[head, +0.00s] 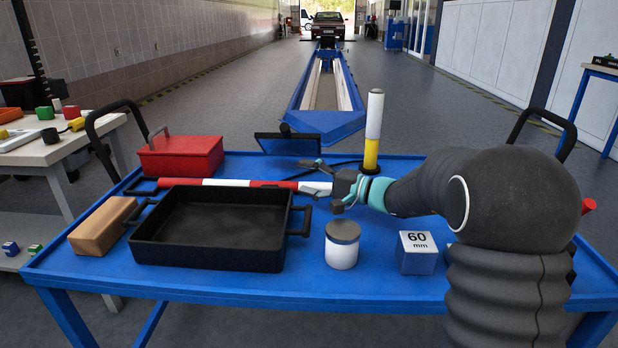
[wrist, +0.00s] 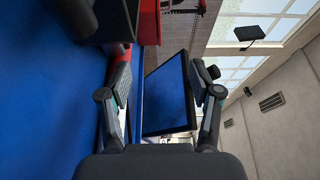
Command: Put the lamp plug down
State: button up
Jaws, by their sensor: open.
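I cannot make out the lamp plug for certain in either view. A dark cable (head: 345,162) curves over the blue trolley top (head: 240,285) behind my gripper. A black flat panel (head: 288,141), perhaps the lamp, stands at the trolley's far edge; a black-framed panel with a blue face (wrist: 168,98) shows beyond my fingers in the wrist view. My gripper (head: 310,175) is open, low over the far middle of the trolley. It also shows in the wrist view (wrist: 160,95), with nothing held between its fingers. Its near finger overlaps the end of a red-and-white bar (head: 225,183); contact is unclear.
A black tray (head: 210,262), red box (head: 180,157) and wooden block (head: 103,225) fill the left side. A lidded white jar (head: 342,250) and a 60 mm cube (head: 417,253) stand in front. A yellow-and-white post (head: 373,130) stands just behind my gripper.

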aim_at(354, 237)
jog(key=v, duration=1.2)
jog(key=shift+r+b, duration=0.2)
jog(key=shift+b, duration=0.1)
jog(key=shift+s+d+r, duration=0.1)
jog(key=shift+s+r, duration=0.15)
jog(key=shift+s, duration=0.1)
jog(key=s+n+g+h, duration=0.1)
jog(key=s+h, duration=0.1)
jog(key=s, duration=0.3)
jog(key=s+n+g+h+p, duration=0.1)
jog(key=s+h, duration=0.2)
jog(key=s, duration=0.2)
jog(key=s+r+n+g+h, duration=0.1)
jog(key=s+n+h, duration=0.1)
jog(key=s, duration=0.4)
jog(key=shift+g+h, duration=0.4)
jog(key=shift+h, duration=0.2)
jog(key=s+d+f+t+h+p, duration=0.1)
jog(key=s+d+f+h, duration=0.1)
jog(key=s, duration=0.5)
jog(key=s+d+f+t+h+p, duration=0.1)
jog(key=s+d+f+h+p, duration=0.1)
jog(key=s+d+h, duration=0.2)
jog(key=s+h, duration=0.2)
jog(key=s, duration=0.2)
jog(key=shift+s+d+f+n, duration=0.15)
jog(key=shift+s+d+n, duration=0.05)
jog(key=shift+d+n, duration=0.2)
